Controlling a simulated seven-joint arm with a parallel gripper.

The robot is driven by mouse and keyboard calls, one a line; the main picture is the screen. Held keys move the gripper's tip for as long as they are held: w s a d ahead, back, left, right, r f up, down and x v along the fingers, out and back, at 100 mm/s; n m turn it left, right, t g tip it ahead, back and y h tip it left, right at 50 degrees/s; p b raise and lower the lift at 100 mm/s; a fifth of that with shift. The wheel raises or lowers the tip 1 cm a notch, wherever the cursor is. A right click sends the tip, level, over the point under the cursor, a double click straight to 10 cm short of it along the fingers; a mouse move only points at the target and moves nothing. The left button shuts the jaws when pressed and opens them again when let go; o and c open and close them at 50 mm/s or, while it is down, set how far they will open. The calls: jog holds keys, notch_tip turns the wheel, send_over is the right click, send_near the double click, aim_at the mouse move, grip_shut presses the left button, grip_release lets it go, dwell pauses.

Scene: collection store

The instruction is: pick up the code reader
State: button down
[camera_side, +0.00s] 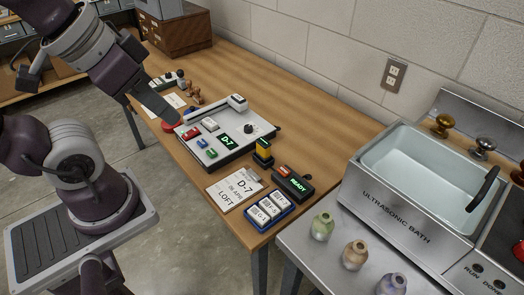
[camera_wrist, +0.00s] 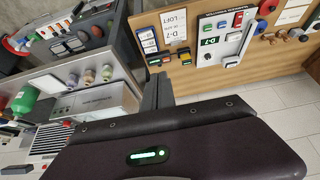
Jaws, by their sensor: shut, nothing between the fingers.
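What looks like the code reader (camera_side: 263,150) is a small upright yellow-and-black device near the middle of the wooden bench in the side view. It stands between the panel marked D-7 and a black box reading READY (camera_side: 293,184). In the wrist view its yellow part (camera_wrist: 184,50) shows small, beyond the fingers. My gripper (camera_side: 173,118) is shut and empty, above the far left part of the panel and well apart from the reader. Its dark fingers (camera_wrist: 157,90) also show in the wrist view.
The D-7 panel (camera_side: 232,157) carries several coloured blocks and a white-ended lever. A loft card (camera_side: 235,187) and a blue tray (camera_side: 287,212) of white tags lie at the near end. An ultrasonic bath (camera_side: 410,205) and several small jars stand at right.

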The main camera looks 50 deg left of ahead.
jog(key=c, duration=1.1)
grip_release()
jog(key=n+g+h, duration=0.1)
jog(key=n+g, duration=0.4)
jog(key=n, duration=1.2)
send_over(263, 141)
jog(key=f, duration=2.1)
jog(key=shift+w+d+f, duration=0.15)
jog(key=shift+d+f, duration=0.1)
jog(key=shift+d, duration=0.1)
jog(key=f, duration=0.2)
jog(key=a+f+n, duration=0.1)
jog(key=shift+w+f+g, duration=0.25)
jog(key=shift+f+g, duration=0.05)
jog(key=shift+f, duration=0.05)
jog(key=f, duration=0.6)
jog(key=shift+s+d+f, duration=0.25)
jog(key=shift+s+f, duration=0.1)
jog(key=shift+s, duration=0.05)
